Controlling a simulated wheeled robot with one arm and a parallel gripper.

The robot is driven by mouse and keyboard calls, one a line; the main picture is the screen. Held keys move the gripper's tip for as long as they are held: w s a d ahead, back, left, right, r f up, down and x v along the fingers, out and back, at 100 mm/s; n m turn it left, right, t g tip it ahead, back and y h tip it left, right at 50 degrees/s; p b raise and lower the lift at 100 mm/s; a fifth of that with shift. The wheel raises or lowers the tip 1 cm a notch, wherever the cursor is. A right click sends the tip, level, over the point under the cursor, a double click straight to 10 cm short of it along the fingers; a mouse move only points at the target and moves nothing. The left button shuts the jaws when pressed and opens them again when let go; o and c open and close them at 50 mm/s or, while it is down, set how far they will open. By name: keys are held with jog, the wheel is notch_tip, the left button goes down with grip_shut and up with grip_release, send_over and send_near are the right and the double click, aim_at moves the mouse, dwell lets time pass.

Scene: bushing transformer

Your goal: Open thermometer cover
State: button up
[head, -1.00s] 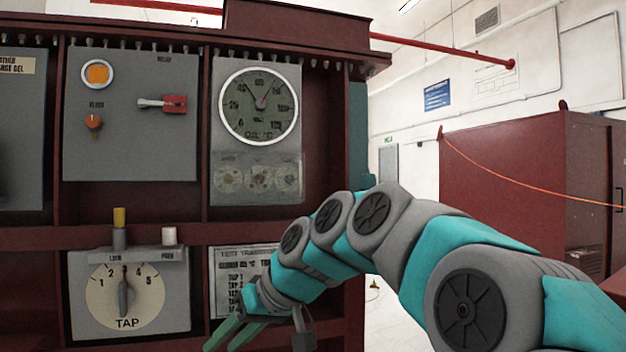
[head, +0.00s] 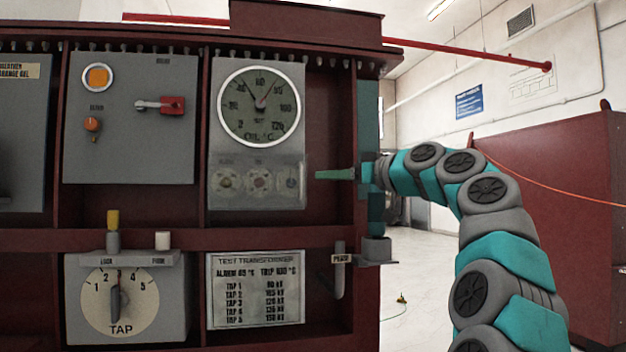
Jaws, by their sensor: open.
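The thermometer (head: 259,106) is a round dial with a white rim on a grey panel in the head view. Below it, a see-through cover (head: 256,181) lies over several small round knobs and looks closed. My gripper (head: 322,175) is at the right edge of this cover, its green fingers pointing left. The fingers overlap in this view, and I cannot tell whether they touch the cover. Nothing shows between them.
A grey panel with a red-handled switch (head: 172,105) is to the left. Below are the TAP dial (head: 120,297), a text plate (head: 256,290) and a peg on a bracket (head: 339,270). Dark red frame posts edge the bays.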

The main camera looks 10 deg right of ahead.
jog(key=p+x, duration=0.2)
jog(key=x, duration=0.5)
jog(key=shift+w+a, duration=0.25)
jog(key=shift+c, duration=0.3)
grip_shut()
dwell(0.9)
